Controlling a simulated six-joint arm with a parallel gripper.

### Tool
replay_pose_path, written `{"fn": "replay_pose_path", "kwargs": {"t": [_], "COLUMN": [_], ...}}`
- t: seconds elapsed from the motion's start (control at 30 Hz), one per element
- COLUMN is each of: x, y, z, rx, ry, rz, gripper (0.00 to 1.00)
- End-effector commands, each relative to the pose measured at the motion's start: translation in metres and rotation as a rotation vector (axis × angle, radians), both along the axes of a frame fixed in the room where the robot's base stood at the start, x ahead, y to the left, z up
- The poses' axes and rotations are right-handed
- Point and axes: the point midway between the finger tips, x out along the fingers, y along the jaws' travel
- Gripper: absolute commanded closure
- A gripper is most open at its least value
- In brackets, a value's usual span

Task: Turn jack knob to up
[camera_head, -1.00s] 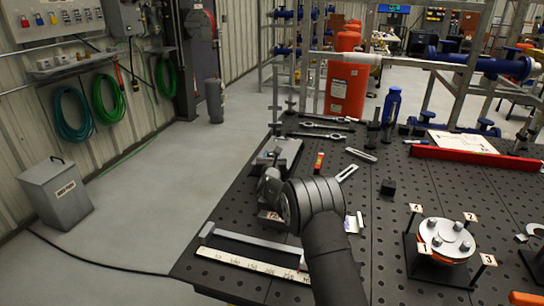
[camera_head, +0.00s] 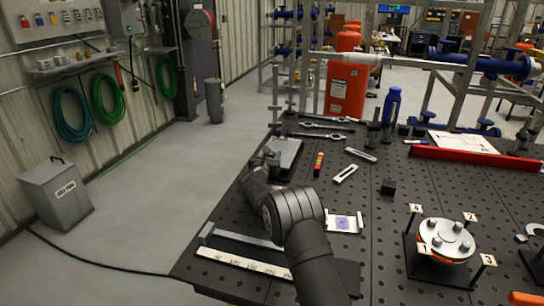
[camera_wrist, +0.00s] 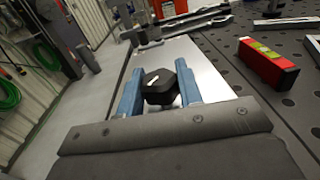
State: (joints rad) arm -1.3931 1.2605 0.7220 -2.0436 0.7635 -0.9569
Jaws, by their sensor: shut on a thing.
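The jack knob (camera_wrist: 162,87) is black and faceted, with a short white mark on its top. In the wrist view it sits between the blue fingers of my gripper (camera_wrist: 159,88), which is shut on it. The knob stands at a pale flat plate (camera_wrist: 205,58). In the head view my gripper (camera_head: 266,160) is at the left part of the same plate (camera_head: 287,152), near the table's left edge. The knob is too small and covered there to make out. I cannot tell which way the white mark's pointer end faces.
A red level (camera_wrist: 268,62) lies to the right of the plate; it also shows in the head view (camera_head: 318,165). Wrenches (camera_head: 322,130) lie behind. A ruler strip (camera_head: 243,262) and a card with a purple patch (camera_head: 343,223) are nearer. A bolted flange (camera_head: 446,240) stands right.

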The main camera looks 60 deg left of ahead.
Motion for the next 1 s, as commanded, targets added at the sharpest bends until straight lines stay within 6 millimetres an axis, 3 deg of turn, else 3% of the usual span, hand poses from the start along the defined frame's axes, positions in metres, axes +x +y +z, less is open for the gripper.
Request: {"fn": "replay_pose_path", "kwargs": {"t": [0.5,1.0], "x": [-0.0005,-0.0003], "y": [-0.0005,-0.0016], "z": [-0.0061,-0.0085], "rx": [-0.014,-0.021], "ry": [-0.005,-0.007], "rz": [-0.273,-0.347], "gripper": [0.9,0.9]}}
